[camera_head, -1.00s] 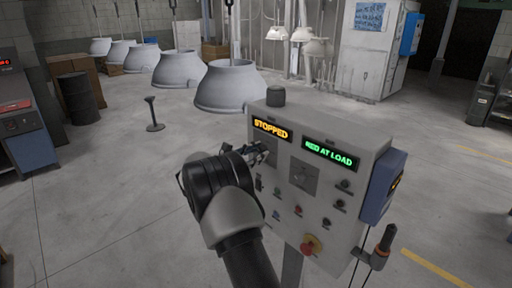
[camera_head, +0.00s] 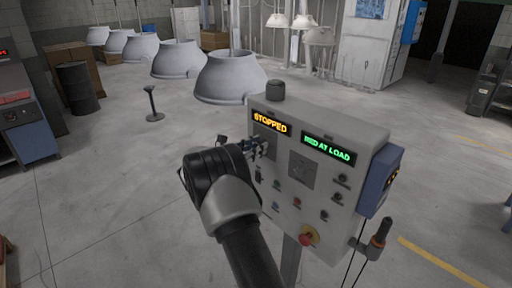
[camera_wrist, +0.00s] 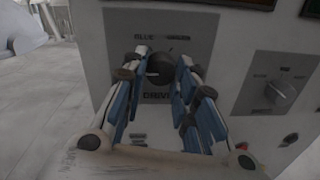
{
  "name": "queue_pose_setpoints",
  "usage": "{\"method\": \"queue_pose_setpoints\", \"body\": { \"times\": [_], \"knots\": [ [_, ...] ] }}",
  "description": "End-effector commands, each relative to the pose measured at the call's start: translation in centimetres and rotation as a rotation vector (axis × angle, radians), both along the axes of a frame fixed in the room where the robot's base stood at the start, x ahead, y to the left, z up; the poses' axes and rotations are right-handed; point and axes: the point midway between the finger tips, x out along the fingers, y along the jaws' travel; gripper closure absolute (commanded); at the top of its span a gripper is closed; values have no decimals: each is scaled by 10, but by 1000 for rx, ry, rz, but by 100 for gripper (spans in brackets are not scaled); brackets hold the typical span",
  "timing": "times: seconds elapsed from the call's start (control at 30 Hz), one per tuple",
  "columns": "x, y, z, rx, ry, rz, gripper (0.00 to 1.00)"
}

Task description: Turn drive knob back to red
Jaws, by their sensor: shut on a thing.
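The drive knob (camera_wrist: 160,70) is round and black, on a grey plate (camera_wrist: 195,27) marked BLUE at upper left and DRIVE below. A dim word at upper right is hard to read. The knob's mark seems to point up and slightly right. My gripper (camera_head: 258,148) is at the upper left of the control panel (camera_head: 335,209). In the wrist view its blue-padded fingers are closed on the knob from both sides. The head view has the knob hidden behind my gripper. The amber display (camera_head: 270,123) reads STOPPED; the green display (camera_head: 328,147) reads RED AT LOAD.
A second selector knob (camera_wrist: 281,94) sits right of the drive knob. Small buttons and a red emergency stop (camera_head: 308,237) are lower on the panel. A blue box (camera_head: 380,181) and a black-handled device (camera_head: 381,238) are at its right side.

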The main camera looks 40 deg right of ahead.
Motion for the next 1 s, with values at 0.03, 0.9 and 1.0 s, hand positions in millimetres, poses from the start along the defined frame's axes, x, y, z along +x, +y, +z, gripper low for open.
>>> {"method": "queue_pose_setpoints", "body": {
  "times": [0.03,0.9,1.0],
  "knots": [
    [0,0,0,0,1,0,97],
    [0,20,0,0,-2,3,53],
    [1,41,0,0,-1,5,53]
  ]
}}
